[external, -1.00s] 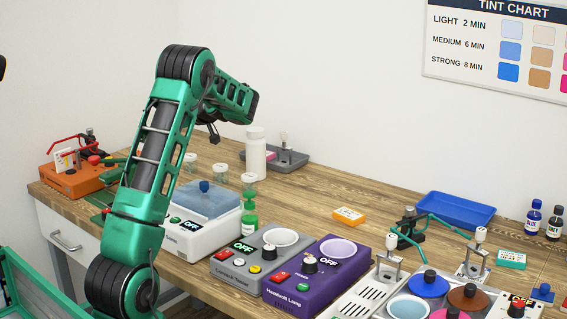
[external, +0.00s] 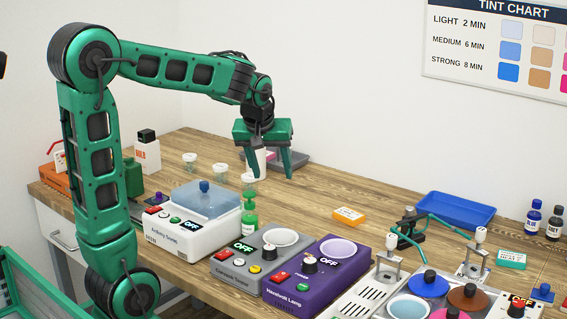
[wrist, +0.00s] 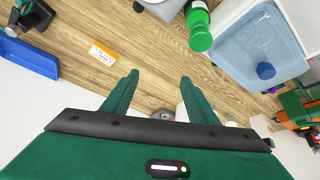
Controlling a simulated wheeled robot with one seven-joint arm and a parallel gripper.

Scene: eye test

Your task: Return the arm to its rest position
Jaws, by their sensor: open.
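My arm (external: 165,68) rises at the left of the external view, with its forearm stretched to the right. My gripper (external: 273,172) hangs from its end, fingers downward, over the back part of the wooden table. In the wrist view my gripper (wrist: 158,80) has its two green fingers spread apart, with bare wood showing between their tips. It is open and holds nothing that I can see.
A white device with a blue lid (external: 203,197), a grey device (external: 225,268) and a purple device (external: 283,295) line the front. A green bottle (external: 250,212) stands behind them. A blue tray (external: 455,209) and an orange box (external: 348,215) lie farther right, with bare wood between.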

